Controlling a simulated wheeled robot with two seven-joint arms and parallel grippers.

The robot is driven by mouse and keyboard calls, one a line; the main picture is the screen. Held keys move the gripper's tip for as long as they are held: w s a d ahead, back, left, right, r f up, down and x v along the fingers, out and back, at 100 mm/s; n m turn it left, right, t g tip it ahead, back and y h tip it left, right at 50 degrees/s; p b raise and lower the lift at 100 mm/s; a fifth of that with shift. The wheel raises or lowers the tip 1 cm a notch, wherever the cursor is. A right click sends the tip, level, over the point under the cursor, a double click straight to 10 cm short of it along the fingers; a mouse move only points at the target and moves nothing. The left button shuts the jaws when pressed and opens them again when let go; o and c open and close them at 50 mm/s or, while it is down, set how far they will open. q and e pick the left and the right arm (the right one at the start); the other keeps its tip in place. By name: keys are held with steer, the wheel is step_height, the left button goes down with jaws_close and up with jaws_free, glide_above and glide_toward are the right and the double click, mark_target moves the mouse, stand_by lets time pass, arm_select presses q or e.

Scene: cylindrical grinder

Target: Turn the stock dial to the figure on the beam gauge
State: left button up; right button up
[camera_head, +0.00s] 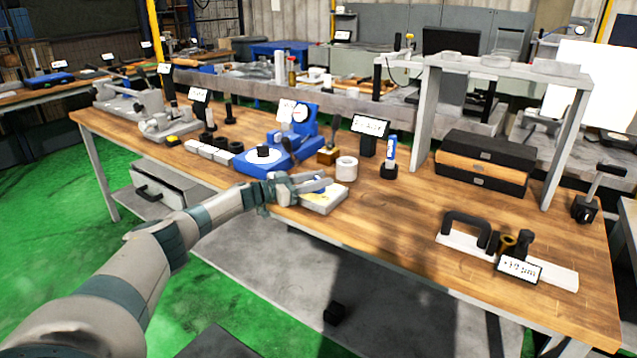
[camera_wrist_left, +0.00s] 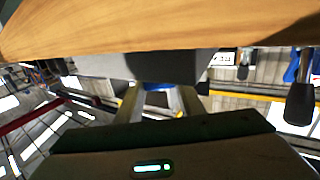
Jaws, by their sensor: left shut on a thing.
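The beam gauge (camera_head: 470,246) is a pale bar with a black arched handle, lying at the right front of the bench. A white card (camera_head: 519,269) at it seems to read 12 µm; its sign is hard to make out. My left gripper (camera_head: 318,184) is at the front edge of the bench, over a pale box (camera_head: 324,203) with a yellow mark on its face. It is shut on a small part there, which my fingers mostly hide; I cannot tell the dial's setting. In the left wrist view a grey block (camera_wrist_left: 165,66) lies just beyond the fingertips (camera_wrist_left: 158,92).
Dark and wooden cases (camera_head: 484,162) stand under a grey frame (camera_head: 573,130). Bare wood lies between the box and the beam gauge.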

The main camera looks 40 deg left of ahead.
arm_select(q)
steer(key=shift+a+r, duration=0.1)
steer(key=shift+r, duration=0.05)
steer(key=o, duration=1.1)
steer(key=shift+c, duration=0.2)
steer(key=v, duration=0.7)
steer(key=shift+f, duration=0.25)
steer(key=b+v, duration=0.1)
steer(key=v, duration=0.9)
steer(key=shift+r, duration=0.15)
arm_select(e)
steer(key=r, duration=0.2)
steer(key=w+r, duration=0.1)
steer(key=shift+a, duration=0.25)
